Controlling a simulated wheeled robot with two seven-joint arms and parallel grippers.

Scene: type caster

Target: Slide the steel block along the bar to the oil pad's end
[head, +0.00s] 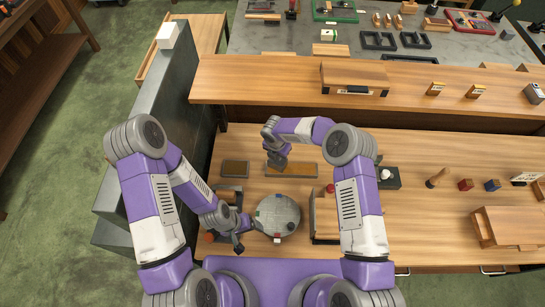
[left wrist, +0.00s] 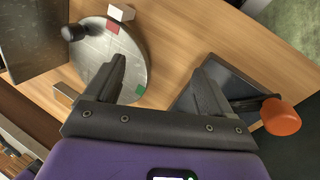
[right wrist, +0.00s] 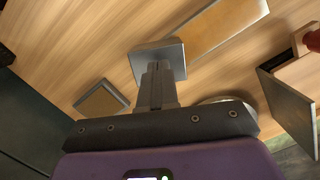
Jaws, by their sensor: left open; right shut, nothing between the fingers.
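A long tan strip in a grey frame, apparently the bar (head: 303,171), lies on the bench; the right wrist view shows it at upper right (right wrist: 228,28). A square grey steel block (right wrist: 172,52) sits at its end nearer a small framed brown pad (head: 235,169), perhaps the oil pad, which also shows in the right wrist view (right wrist: 101,99). My right gripper (head: 277,163) is shut and empty, its fingertips over the block; I cannot tell whether they touch it. My left gripper (head: 240,240) is open and empty, beside the round grey disc (head: 277,217).
The disc carries small coloured marks. An orange knob (left wrist: 282,117) and dark plate stand by my left gripper. A wooden holder (head: 325,215) with a plate stands right of the disc. A raised shelf (head: 260,85) runs behind. Bare bench lies around the strip.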

